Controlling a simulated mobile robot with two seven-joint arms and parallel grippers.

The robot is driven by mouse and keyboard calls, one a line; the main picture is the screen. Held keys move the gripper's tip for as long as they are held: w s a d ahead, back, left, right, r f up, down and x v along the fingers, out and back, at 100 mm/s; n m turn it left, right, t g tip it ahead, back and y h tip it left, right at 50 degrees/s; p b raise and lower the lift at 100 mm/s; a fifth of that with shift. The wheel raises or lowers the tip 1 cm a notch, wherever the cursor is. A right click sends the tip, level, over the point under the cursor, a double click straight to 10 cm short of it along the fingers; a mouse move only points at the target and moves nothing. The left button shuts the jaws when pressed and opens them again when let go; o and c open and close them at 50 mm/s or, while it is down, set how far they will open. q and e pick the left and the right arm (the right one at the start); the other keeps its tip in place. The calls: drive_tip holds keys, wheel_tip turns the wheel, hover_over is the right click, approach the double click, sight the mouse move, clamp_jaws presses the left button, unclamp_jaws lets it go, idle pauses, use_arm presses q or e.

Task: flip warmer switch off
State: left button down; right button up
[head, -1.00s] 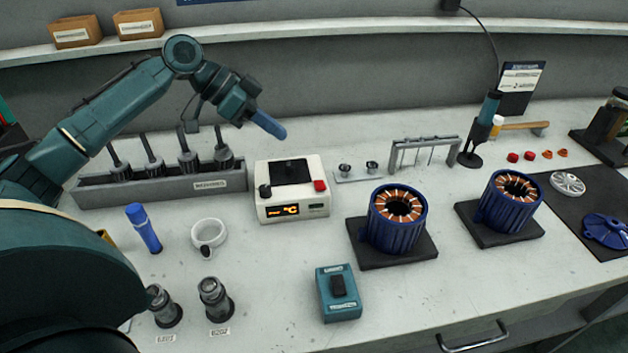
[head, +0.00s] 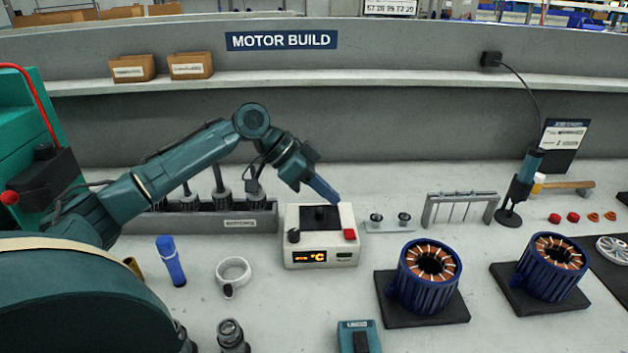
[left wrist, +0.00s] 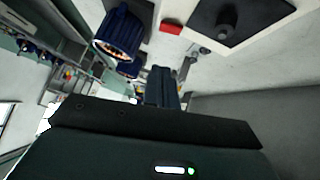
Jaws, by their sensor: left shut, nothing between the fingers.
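The warmer (head: 302,259) is a white box on the bench with a black top plate, a dark knob and a lit orange display reading °C. Its red switch (head: 349,234) is at the right front corner of its top; the switch also shows in the left wrist view (left wrist: 171,27). My left gripper (head: 334,198) is shut and empty, its blue fingers pointing down just above and behind the switch, apparently apart from it. The fingers also show in the left wrist view (left wrist: 160,88). My right gripper is in neither view.
A small metal plate with two dark pegs (head: 390,226) lies right of the warmer. A blue motor stator (head: 428,285) stands on a black pad to the front right. A grey rack (head: 255,219) is at the left, a white ring (head: 234,270) in front. A teal switch box (head: 357,338) is nearest.

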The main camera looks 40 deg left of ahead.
sight(354, 235)
use_arm(q)
drive_tip(key=x, duration=0.3)
drive_tip(key=shift+w+d+f, duration=0.2)
drive_tip(key=shift+d, duration=0.15)
drive_tip(key=f, duration=0.2)
drive_tip(key=shift+s+d+f, duration=0.15)
drive_tip(key=shift+s+f, duration=0.05)
drive_tip(key=shift+f, duration=0.15)
drive_tip(key=shift+s+f, duration=0.1)
drive_tip(key=shift+f, duration=0.7)
